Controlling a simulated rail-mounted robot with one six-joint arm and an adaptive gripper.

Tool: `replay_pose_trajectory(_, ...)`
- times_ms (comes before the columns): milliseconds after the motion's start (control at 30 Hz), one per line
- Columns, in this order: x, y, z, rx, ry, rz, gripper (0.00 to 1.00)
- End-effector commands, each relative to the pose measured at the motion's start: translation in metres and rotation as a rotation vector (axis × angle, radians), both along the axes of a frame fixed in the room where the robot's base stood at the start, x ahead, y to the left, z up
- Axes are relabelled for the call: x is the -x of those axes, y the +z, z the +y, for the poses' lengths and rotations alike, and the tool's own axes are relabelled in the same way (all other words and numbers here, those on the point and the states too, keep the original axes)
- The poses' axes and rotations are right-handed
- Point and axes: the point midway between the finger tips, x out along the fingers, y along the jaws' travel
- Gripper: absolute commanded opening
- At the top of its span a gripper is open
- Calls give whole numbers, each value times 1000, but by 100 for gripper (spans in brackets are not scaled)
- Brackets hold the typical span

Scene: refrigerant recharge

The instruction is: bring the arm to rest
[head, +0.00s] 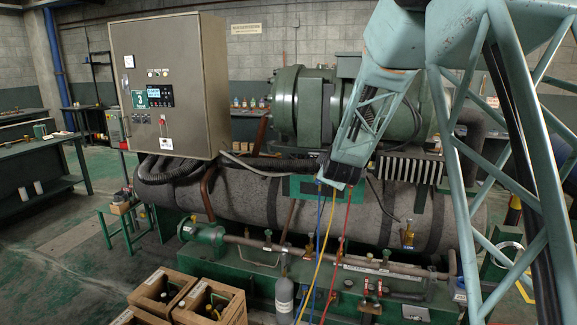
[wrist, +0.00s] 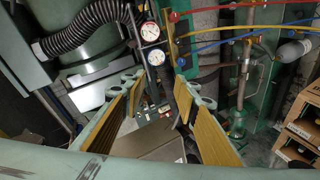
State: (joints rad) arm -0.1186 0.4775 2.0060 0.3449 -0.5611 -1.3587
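My gripper (wrist: 158,90) shows in the wrist view as two fingers with yellow ribbed pads, spread well apart with nothing held between them. Two round gauges (wrist: 152,45) on a green manifold (wrist: 180,60) are beyond the fingertips. Red, blue and yellow hoses (wrist: 235,30) run from the manifold to the right. In the head view, my arm comes down from the upper right in front of the machine. Its lower end covers the gauges, and the blue, yellow and red hoses (head: 322,235) hang below it. I cannot make out the fingers there.
A grey control cabinet (head: 170,85) stands left of the green compressor (head: 300,105). A large grey tank (head: 250,195) and piping lie below. A grey cylinder (head: 284,300) and wooden crates (head: 210,300) stand in front.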

Motion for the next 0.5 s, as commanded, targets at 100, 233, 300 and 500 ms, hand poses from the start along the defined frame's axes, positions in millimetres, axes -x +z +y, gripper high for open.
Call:
replay_pose_trajectory(100,18,14,1,-48,-2,24,28)
replay_pose_trajectory(233,39,25,2,-100,-5,54,28)
replay_pose_trajectory(300,51,30,2,-127,-8,71,28)
replay_pose_trajectory(500,87,45,2,-203,-22,120,28)
